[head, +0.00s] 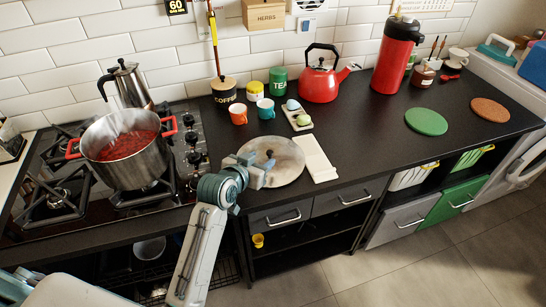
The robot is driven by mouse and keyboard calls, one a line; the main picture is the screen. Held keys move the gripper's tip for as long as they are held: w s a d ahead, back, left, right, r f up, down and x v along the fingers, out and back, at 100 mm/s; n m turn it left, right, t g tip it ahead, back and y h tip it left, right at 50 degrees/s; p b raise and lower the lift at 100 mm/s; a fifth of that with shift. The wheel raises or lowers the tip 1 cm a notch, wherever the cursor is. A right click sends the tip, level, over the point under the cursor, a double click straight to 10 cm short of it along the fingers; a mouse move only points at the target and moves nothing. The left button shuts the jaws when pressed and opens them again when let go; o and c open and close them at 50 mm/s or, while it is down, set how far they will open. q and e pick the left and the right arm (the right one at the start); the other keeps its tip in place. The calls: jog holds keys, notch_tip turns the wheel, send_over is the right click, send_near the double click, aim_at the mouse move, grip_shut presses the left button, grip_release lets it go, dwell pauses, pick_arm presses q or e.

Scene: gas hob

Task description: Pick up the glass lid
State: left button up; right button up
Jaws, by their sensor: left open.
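A round, greyish disc that looks like the glass lid (285,152) lies flat on the dark counter, right of the hob. My left gripper (264,172) is open and reaches over the lid's left part from the front. It covers some of the lid, and I cannot tell whether the fingers touch it. The steel pot (125,160) with red handles stands uncovered on the hob with red food in it. My right gripper is not in view.
A white board (316,160) lies close to the lid's right side. Behind the lid stand an orange mug (238,114), a teal mug (266,109) and a small tray with egg-like items (297,116). The counter is clear between the board and the green mat (426,121).

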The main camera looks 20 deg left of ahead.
aim_at(269, 153)
pick_arm(q)
jog(key=shift+w+d+f, duration=0.15)
jog(key=shift+w, duration=0.5)
jog(key=p+x, duration=0.1)
jog(key=x, duration=0.3)
jog(key=shift+w+f, duration=0.2)
jog(key=shift+w, duration=0.05)
grip_shut()
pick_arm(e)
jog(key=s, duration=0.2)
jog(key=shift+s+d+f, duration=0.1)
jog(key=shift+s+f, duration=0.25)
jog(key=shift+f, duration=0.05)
